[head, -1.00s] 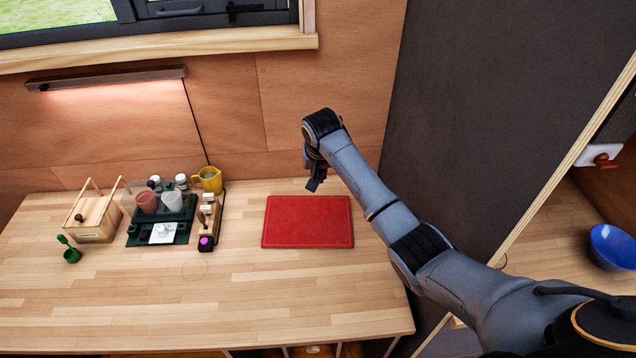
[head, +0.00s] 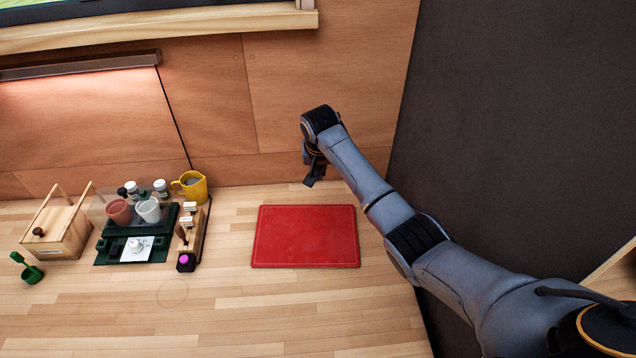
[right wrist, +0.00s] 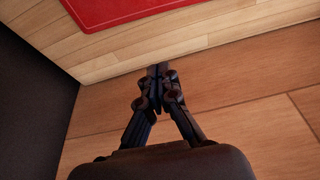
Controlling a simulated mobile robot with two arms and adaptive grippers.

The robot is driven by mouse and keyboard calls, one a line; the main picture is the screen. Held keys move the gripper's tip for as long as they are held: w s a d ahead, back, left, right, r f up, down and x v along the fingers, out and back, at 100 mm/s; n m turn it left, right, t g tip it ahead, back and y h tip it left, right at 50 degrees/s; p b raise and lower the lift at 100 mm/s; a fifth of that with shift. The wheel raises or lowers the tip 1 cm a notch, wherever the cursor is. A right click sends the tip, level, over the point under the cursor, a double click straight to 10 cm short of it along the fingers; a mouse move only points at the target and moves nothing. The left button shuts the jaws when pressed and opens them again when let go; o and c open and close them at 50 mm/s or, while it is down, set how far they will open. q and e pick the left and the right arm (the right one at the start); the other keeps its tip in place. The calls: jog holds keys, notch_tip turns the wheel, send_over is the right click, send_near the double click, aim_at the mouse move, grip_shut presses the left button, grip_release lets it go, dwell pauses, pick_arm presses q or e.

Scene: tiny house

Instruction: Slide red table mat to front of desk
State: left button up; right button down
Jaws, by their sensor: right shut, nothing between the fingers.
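The red table mat (head: 306,238) lies flat on the wooden desk (head: 300,310), right of the green tray. My right gripper (head: 310,183) is shut and empty. In the head view it hangs above the back of the desk, just beyond the mat's far edge and near the back wall. The mat's edge (right wrist: 125,12) also shows at the top of the right wrist view, apart from the shut fingertips (right wrist: 158,68). My left gripper is not in view.
On the left of the desk stand a wooden caddy (head: 60,228), a green tray (head: 104,258) with cups, a yellow mug (head: 190,187) and a narrow wooden stand (head: 194,232). A dark wall (head: 500,130) rises on the right. The desk in front of the mat is clear.

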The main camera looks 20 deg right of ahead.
aim_at(318, 201)
jog(key=b+x, duration=0.1)
jog(key=x, duration=0.7)
jog(key=shift+f, duration=0.35)
jog(key=shift+s+a+r+p, duration=0.2)
jog(key=shift+s+a+p, duration=0.05)
jog(key=shift+s+p, duration=0.5)
jog(key=shift+s+a+p, duration=0.15)
jog(key=shift+s+p, duration=0.3)
jog(key=shift+s, duration=0.35)
jog(key=shift+s+a+f, duration=0.15)
jog(key=shift+s+a, duration=0.05)
jog(key=shift+s, duration=0.15)
